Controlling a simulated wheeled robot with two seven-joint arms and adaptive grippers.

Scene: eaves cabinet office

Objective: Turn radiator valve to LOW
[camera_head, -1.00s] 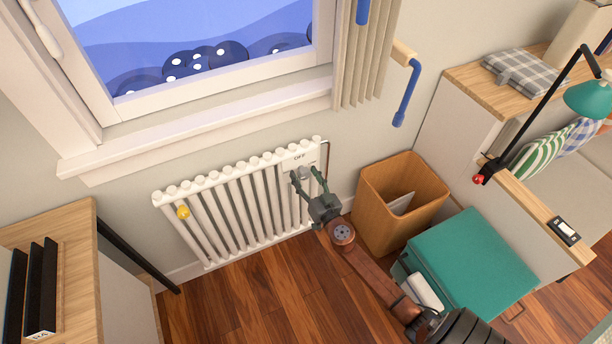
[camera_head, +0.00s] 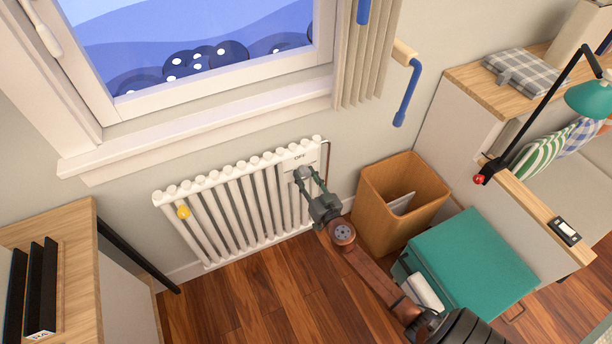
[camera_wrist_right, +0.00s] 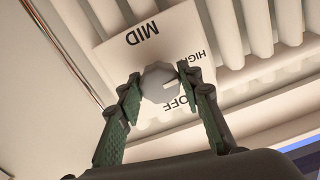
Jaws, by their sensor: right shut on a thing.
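The white radiator (camera_head: 235,205) stands under the window. Its grey, faceted valve knob (camera_wrist_right: 160,84) sits on a white label plate (camera_wrist_right: 192,42) at the radiator's upper right. The plate reads MID, HIGH and OFF in the right wrist view; no LOW marking is visible. A pale mark on the knob lies on the side by HIGH and OFF; its exact setting is hard to tell. My right gripper (camera_head: 309,183) is shut on the knob, one green finger on each side. In the head view the fingers partly cover the knob (camera_head: 303,172). My left gripper is not in view.
A wooden waste bin (camera_head: 397,215) stands just right of the radiator, close to my right arm. A teal-topped cabinet (camera_head: 470,262) is right of that arm. Floor in front (camera_head: 260,300) is clear.

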